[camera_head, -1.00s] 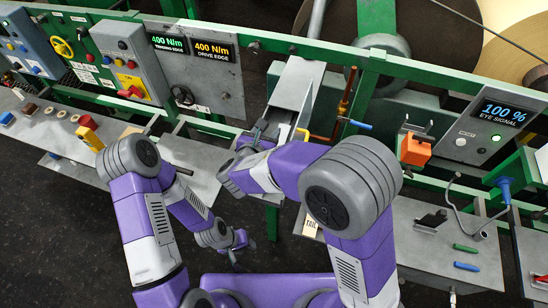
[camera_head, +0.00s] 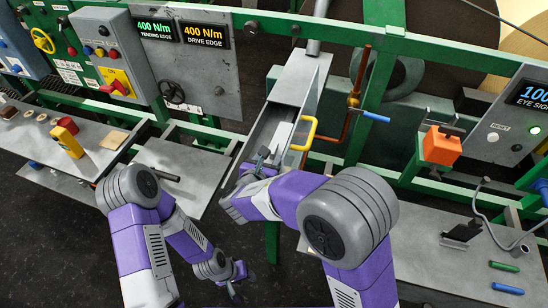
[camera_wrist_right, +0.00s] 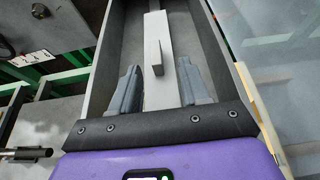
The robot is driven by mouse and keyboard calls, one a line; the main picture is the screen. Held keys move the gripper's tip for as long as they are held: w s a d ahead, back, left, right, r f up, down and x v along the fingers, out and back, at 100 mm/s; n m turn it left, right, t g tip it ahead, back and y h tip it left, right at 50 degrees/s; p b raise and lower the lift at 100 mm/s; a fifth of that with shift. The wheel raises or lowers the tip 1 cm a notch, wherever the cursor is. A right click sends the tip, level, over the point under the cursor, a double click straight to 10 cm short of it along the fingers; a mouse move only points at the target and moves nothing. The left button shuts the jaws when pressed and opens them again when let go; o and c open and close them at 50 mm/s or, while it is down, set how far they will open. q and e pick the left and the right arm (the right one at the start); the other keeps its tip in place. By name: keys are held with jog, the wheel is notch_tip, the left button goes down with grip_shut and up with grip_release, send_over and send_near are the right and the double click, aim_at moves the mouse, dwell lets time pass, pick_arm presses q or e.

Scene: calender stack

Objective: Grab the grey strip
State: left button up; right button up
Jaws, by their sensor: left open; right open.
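The grey strip (camera_wrist_right: 154,45) is a long light-grey bar with a raised block on it. It lies lengthwise in an open grey metal trough (camera_head: 306,75). In the head view a pale part of the strip (camera_head: 283,136) shows inside the trough. My right gripper (camera_head: 262,158) is over the trough's near end. In the right wrist view its open fingers (camera_wrist_right: 158,72) lie on either side of the strip, with gaps on both sides. My left gripper (camera_head: 235,288) hangs low over the dark floor, open and away from the trough.
A yellow handle (camera_head: 306,134) stands on the trough's right side. A copper pipe with a blue lever (camera_head: 376,117) is to its right. An orange box (camera_head: 441,147) and a grey shelf (camera_head: 460,262) are farther right. A grey shelf (camera_head: 185,170) stands left of the trough.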

aim_at(274, 149)
jog(key=x, duration=0.6)
jog(key=shift+w+a, duration=0.15)
jog(key=shift+a, duration=0.1)
grip_shut()
